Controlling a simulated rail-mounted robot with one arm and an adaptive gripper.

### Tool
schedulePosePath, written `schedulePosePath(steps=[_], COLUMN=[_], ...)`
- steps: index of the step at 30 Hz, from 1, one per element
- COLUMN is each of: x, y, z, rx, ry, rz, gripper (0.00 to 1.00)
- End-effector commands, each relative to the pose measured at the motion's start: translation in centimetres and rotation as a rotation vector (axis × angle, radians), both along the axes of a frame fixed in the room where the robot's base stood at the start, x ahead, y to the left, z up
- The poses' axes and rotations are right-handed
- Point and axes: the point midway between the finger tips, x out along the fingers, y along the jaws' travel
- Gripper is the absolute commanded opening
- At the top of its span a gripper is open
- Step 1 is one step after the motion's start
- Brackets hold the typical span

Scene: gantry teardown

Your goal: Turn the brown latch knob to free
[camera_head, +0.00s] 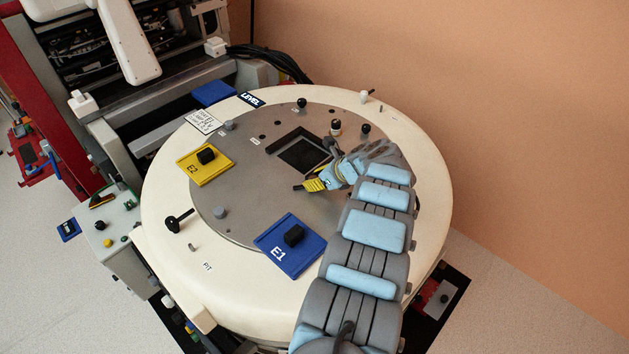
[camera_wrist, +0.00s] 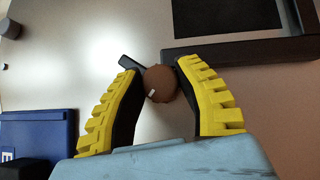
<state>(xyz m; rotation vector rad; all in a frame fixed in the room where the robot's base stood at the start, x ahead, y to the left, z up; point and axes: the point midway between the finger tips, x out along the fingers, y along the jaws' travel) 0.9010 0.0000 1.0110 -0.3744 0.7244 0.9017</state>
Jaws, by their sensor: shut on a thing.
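The brown latch knob (camera_wrist: 161,84) is round, with a small white mark on its face, and sits between the tips of my gripper (camera_wrist: 157,86) in the wrist view. My gripper's yellow-ribbed fingers are shut on the knob, one on each side. A dark bar (camera_wrist: 130,65) reaches out from beside the knob to the upper left. In the head view my gripper (camera_head: 309,186) is low over the grey metal plate (camera_head: 262,208), just below the dark square opening (camera_head: 303,154). The knob is hidden there behind my gripper.
The plate lies on a round cream housing (camera_head: 168,205). A blue E1 plate (camera_head: 278,257) and a yellow E2 plate (camera_head: 192,168), each with a black handle, lie left of my gripper. Black-topped posts (camera_head: 301,103) stand beyond. A bare wall (camera_head: 530,110) is at right.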

Motion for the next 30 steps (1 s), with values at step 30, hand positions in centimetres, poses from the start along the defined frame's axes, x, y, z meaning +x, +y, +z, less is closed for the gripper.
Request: schedulePosePath(steps=[30], x=[-1.5], y=[-2.2], z=[2.7], rx=[0.0], ry=[0.0], rz=[-0.004], gripper=[0.64])
